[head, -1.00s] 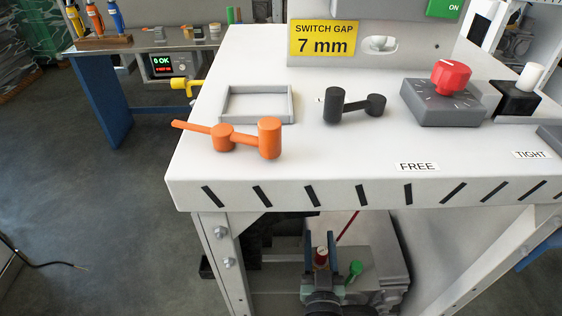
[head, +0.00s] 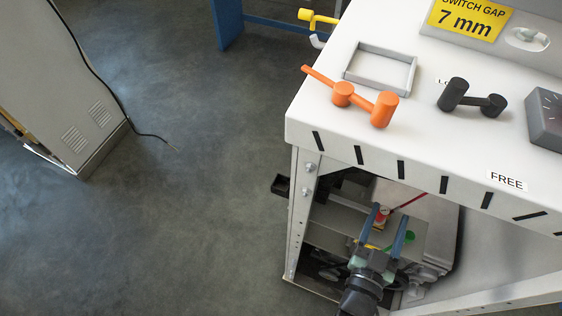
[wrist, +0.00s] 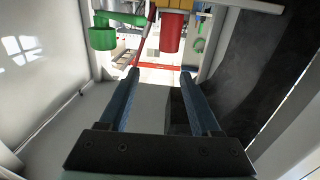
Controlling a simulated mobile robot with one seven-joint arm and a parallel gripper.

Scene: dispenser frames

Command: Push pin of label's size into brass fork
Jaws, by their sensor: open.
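The yellow label (head: 468,18) reads "SWITCH GAP 7 mm" and is partly cut off at the top of the head view. My gripper (head: 389,213) is open and empty below the bench top. In the wrist view my gripper (wrist: 160,76) has its two blue fingers apart, with nothing between them. A red cylinder (wrist: 172,33) hangs ahead and above the fingertips, beneath a yellow-orange piece (wrist: 175,4). A green cylinder (wrist: 103,38) with a side arm is at upper left. I cannot tell which piece is the brass fork, nor any pin's size.
On the bench top (head: 300,125) are an orange two-post piece (head: 383,109), a black two-post piece (head: 454,93) and an empty grey tray (head: 378,86). A bench leg (head: 303,215) stands left of my gripper.

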